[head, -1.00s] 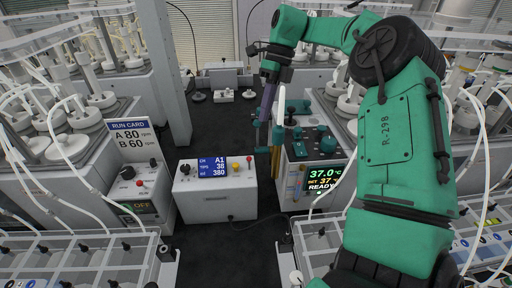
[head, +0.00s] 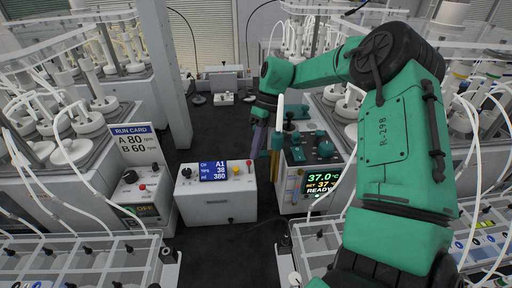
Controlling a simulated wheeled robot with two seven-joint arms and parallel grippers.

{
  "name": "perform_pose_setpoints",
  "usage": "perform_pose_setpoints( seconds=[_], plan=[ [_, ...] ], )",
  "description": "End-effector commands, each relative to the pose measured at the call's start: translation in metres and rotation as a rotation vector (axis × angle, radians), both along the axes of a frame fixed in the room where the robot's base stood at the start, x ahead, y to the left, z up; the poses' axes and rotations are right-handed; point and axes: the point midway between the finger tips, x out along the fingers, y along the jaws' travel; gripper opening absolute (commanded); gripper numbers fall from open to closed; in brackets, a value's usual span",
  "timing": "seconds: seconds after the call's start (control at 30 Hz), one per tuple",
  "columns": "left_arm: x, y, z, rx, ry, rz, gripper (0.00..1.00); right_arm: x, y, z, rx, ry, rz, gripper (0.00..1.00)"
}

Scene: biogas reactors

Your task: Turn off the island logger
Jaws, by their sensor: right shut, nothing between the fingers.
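The logger that best fits the task is a white box (head: 214,203) in the middle of the dark aisle. Its lit blue display (head: 213,171) reads A1, 38 and 380. A black knob (head: 186,172) sits left of the display; a yellow button (head: 236,170) and a red button (head: 250,168) sit to its right. My right gripper (head: 253,156) is shut and empty, pointing down just above and beside the box's right end, near the red button. I cannot tell whether it touches the box. My left gripper is not in view.
A heater unit (head: 296,190) reading 37.0 °C READY stands close on the right. White tubes and racks flank the aisle. The dark surface (head: 216,240) in front is clear.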

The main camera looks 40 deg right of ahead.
Motion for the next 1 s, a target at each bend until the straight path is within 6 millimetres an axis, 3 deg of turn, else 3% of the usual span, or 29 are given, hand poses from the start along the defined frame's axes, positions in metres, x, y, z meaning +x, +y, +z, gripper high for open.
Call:
perform_pose_setpoints(
  seconds=[1.0],
  plan=[
    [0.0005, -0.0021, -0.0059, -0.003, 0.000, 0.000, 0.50, -0.0042, 0.0042, -0.0013, -0.056, -0.075, 0.000, 0.00]
  ],
)
